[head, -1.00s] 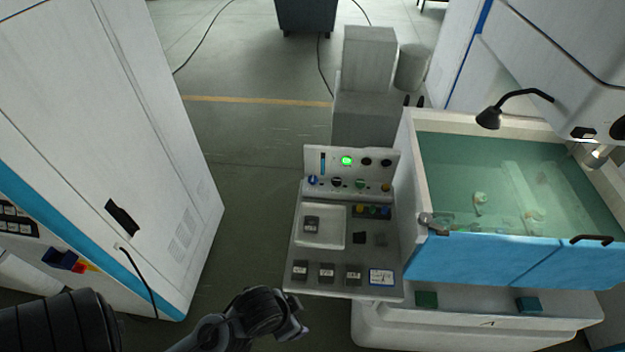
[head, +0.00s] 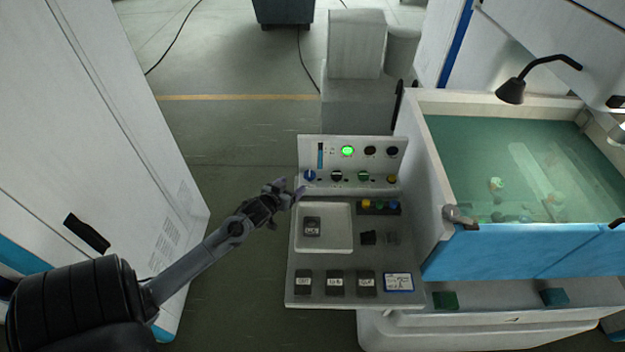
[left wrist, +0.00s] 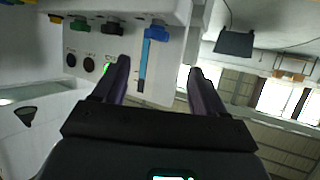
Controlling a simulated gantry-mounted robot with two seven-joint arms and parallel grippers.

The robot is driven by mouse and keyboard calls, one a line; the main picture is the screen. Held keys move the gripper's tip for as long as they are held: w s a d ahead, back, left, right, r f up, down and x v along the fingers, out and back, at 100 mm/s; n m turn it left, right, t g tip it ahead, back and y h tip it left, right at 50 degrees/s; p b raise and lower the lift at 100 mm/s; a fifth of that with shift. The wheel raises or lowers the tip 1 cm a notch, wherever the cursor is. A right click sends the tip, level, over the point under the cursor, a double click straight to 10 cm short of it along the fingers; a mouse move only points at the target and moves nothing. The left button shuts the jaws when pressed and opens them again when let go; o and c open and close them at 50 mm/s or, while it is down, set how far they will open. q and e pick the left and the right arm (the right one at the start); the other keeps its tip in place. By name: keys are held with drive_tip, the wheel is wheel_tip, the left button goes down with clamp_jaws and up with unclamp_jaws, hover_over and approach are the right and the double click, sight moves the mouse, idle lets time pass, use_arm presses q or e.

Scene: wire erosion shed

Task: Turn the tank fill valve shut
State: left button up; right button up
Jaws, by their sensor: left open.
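The control panel (head: 352,152) has a row of knobs along its lower front: blue, black, green and yellow from left to right. The blue knob (head: 309,175), below a blue gauge strip (head: 320,155), may be the tank fill valve; I can read no label. My left gripper (head: 287,189) is open and empty, just left of and in front of the blue knob, apart from it. In the left wrist view the blue knob (left wrist: 157,32) and its strip lie beyond the gap between the open fingers (left wrist: 160,66). My right gripper is not in view.
A water-filled tank (head: 436,165) with a grey fitting (head: 460,217) on its front corner stands right of the panel. The console shelf (head: 294,262) holds a white tray (head: 348,248) and several labelled dark blocks. A white cabinet (head: 120,120) stands left, with open floor between.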

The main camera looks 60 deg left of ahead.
sight(308, 175)
use_arm(q)
drive_tip(key=x, duration=1)
drive_tip(key=shift+w+d+f+b, duration=0.2)
drive_tip(key=shift+w+b, duration=0.1)
drive_tip(key=shift+w, duration=0.2)
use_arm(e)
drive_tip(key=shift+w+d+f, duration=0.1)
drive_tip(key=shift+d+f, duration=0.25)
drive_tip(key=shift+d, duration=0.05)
use_arm(q)
drive_tip(key=c, duration=1.1)
drive_tip(key=shift+o, duration=0.2)
drive_tip(key=shift+a, duration=0.1)
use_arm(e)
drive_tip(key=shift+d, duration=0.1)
